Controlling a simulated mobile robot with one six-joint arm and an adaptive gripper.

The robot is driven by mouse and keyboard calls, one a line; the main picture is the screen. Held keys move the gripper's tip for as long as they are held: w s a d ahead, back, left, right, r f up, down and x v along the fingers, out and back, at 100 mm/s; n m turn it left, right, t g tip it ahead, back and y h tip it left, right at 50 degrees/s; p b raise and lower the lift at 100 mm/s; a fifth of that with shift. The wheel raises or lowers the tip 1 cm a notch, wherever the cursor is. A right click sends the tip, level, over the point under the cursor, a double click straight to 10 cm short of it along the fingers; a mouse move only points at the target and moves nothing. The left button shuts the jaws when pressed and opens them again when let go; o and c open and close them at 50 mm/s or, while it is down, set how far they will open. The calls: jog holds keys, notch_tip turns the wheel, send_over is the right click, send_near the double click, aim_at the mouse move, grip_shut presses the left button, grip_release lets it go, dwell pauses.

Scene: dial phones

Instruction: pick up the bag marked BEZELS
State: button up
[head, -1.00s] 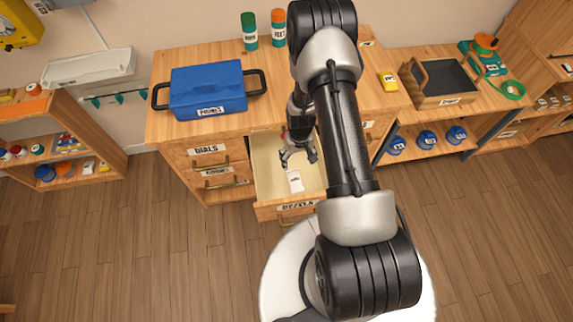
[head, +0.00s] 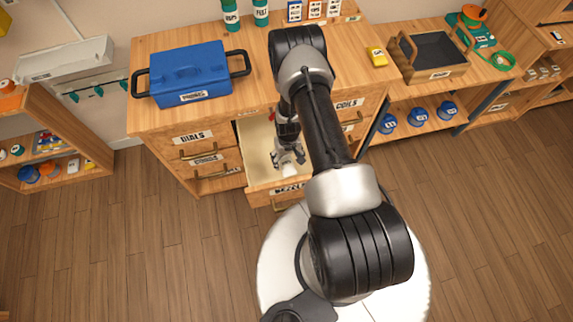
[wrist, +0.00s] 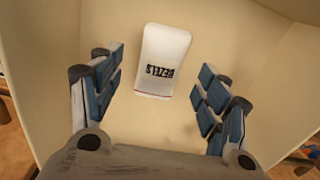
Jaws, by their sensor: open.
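The white bag marked BEZELS (wrist: 163,62) lies flat on the floor of an open drawer (head: 257,150). In the wrist view its lettering is upside down. In the head view the bag (head: 289,170) is partly hidden by my gripper (head: 288,162). My gripper is open and empty, inside the drawer's outline and above its floor. In the wrist view the two blue-padded fingers (wrist: 163,90) stand wide apart, one to each side of the bag's near end, with clear gaps to it. The fingers do not touch the bag.
The drawer walls surround my gripper, and my arm hides the drawer's right part. On the cabinet top stand a blue box (head: 190,75), green bottles (head: 231,14) and a yellow item (head: 377,57). A wooden tray (head: 430,60) stands further right. The wooden floor in front is clear.

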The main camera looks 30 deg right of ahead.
aim_at(287, 165)
notch_tip(287, 165, down, 5)
jog(key=shift+a+r+b, duration=0.1)
jog(key=shift+r+b, duration=0.1)
jog(key=shift+b, duration=0.65)
jog(key=shift+c, duration=0.5)
jog(key=c, duration=1.1)
jog(key=shift+o, duration=0.2)
jog(key=shift+r, duration=0.1)
